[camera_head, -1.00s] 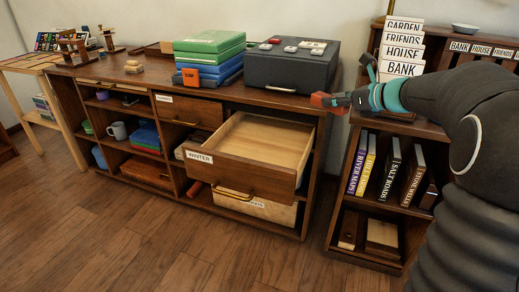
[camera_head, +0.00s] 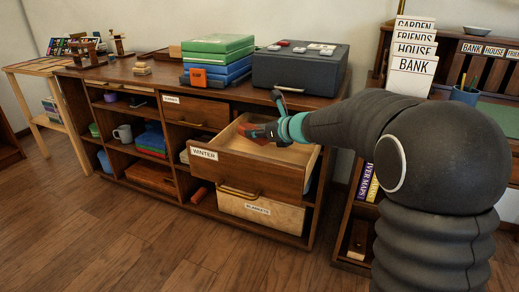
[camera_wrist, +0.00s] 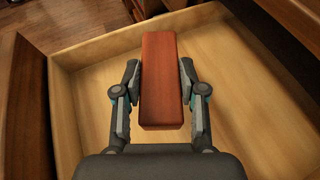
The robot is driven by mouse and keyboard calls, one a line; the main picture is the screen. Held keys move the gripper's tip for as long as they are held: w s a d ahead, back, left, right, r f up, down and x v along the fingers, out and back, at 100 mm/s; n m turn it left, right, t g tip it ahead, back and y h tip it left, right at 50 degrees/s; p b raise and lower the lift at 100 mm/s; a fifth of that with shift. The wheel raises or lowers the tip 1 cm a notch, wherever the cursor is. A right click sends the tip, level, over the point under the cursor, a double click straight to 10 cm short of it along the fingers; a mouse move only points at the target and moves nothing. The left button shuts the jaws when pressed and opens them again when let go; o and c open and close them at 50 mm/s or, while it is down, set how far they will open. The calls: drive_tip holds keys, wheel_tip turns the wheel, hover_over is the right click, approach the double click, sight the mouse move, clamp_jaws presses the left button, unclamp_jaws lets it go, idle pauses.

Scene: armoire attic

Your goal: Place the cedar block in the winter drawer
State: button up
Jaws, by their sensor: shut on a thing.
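The winter drawer (camera_head: 229,167), labelled WINTER, is pulled open from the dark wood cabinet. Its pale wooden floor shows bare around the gripper in the wrist view (camera_wrist: 83,96). My gripper (camera_head: 262,130) is over the open drawer. It is shut on the cedar block (camera_wrist: 161,80), a reddish-brown oblong held between both fingers. The block (camera_head: 254,130) is partly hidden by my gripper in the head view. I cannot tell whether the block touches the drawer floor.
A closed drawer (camera_head: 188,111) is left of the open one, and a BLANKETS bin (camera_head: 262,210) is below. A dark grey box (camera_head: 299,70) and stacked green and blue cases (camera_head: 217,58) stand on the cabinet top. A bookcase is at right.

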sight(258, 147)
drive_tip(key=shift+f+b, duration=0.7)
drive_tip(key=shift+f, duration=1.85)
drive_tip(key=shift+f, duration=0.1)
drive_tip(key=shift+f, duration=0.15)
drive_tip(key=o, duration=1.2)
drive_tip(key=shift+c, duration=0.2)
drive_tip(key=shift+r, duration=0.3)
drive_tip(key=p+v, duration=0.1)
drive_tip(key=v, duration=1.1)
drive_tip(key=shift+d, duration=0.1)
